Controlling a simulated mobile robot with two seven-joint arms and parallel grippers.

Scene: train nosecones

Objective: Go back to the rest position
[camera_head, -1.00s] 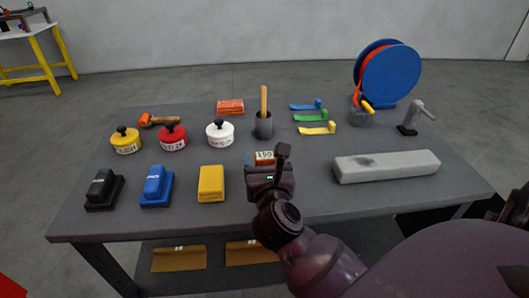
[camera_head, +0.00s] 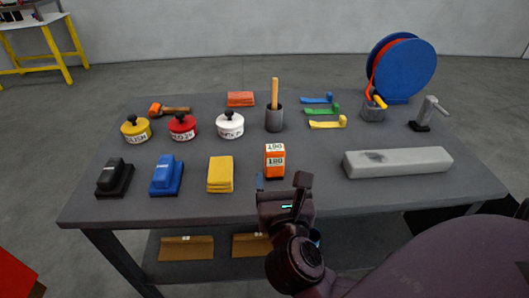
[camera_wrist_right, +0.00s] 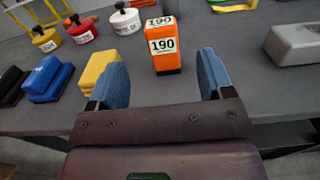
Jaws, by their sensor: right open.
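My right gripper (camera_wrist_right: 160,85) is open and empty in the right wrist view, with blue pads on its two fingers. In the head view the right gripper (camera_head: 282,190) is at the front edge of the table, mostly seen from behind. An orange block (camera_head: 274,161) labelled 190 stands upright on the table just beyond it. The block also shows in the right wrist view (camera_wrist_right: 164,60), ahead of the fingers and apart from them. My left gripper is in neither view.
The grey table (camera_head: 330,195) holds black, blue and yellow blocks (camera_head: 220,174), yellow, red and white round pots (camera_head: 230,125), a dark cup (camera_head: 275,120), a long grey bar (camera_head: 398,162) and a blue reel (camera_head: 400,68). A lower shelf has brown pieces (camera_head: 187,248).

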